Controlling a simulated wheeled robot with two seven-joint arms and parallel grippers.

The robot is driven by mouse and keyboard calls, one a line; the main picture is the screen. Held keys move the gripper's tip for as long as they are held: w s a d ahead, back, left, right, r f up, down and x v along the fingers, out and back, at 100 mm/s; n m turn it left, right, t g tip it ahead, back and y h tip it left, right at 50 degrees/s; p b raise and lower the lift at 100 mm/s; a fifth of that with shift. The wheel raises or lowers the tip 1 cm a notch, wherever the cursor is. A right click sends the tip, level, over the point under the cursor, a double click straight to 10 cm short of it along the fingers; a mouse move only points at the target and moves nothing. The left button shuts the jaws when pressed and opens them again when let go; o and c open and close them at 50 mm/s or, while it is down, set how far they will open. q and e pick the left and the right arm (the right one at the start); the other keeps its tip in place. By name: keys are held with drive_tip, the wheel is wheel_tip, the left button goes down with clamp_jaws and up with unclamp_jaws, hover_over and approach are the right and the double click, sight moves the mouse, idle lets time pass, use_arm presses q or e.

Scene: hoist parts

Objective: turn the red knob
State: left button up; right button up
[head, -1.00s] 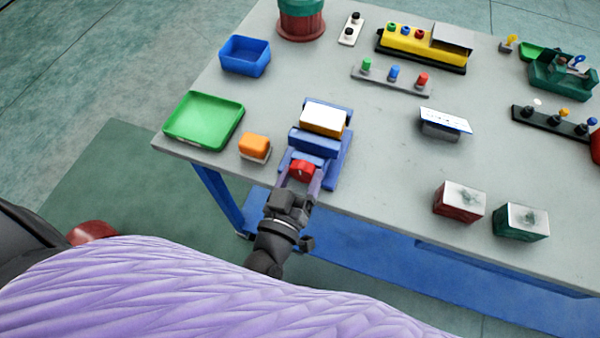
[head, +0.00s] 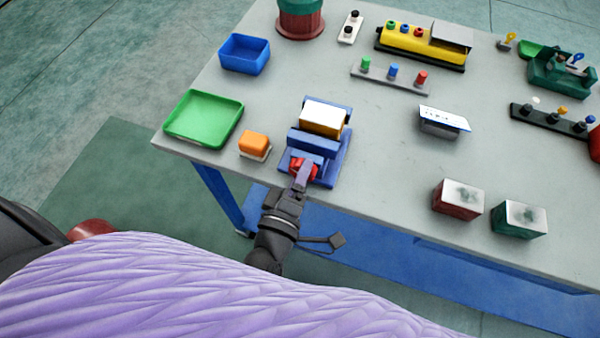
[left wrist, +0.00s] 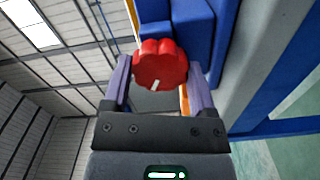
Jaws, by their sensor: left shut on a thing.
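The red knob (head: 298,166) is on the near end of a blue vise-like device (head: 332,170), which holds a white-topped yellow block (head: 322,118). In the left wrist view the knob (left wrist: 160,65) is lobed, with a white mark near its lower edge. My left gripper (head: 303,172) is shut on the knob, with one finger on each side of it (left wrist: 160,82). In the head view the gripper has rolled, so one finger hides part of the knob. My right gripper is not in view.
An orange block (head: 254,143) and a green tray (head: 204,119) stand left of the device, with a blue bin (head: 245,55) behind. Red (head: 458,198) and green (head: 520,218) boxes stand at the right. The grey table (head: 385,150) is clear just right of the device.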

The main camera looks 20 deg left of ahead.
use_arm(q)
drive_tip(key=n, duration=0.4)
drive_tip(key=shift+f+b, duration=0.1)
drive_tip(key=shift+b, duration=0.25)
drive_tip(key=shift+n, duration=1.7)
drive_tip(key=shift+b, duration=0.3)
drive_tip(key=o, duration=1.2)
drive_tip(key=shift+c, duration=0.2)
drive_tip(key=s, duration=1)
drive_tip(key=shift+a, duration=0.15)
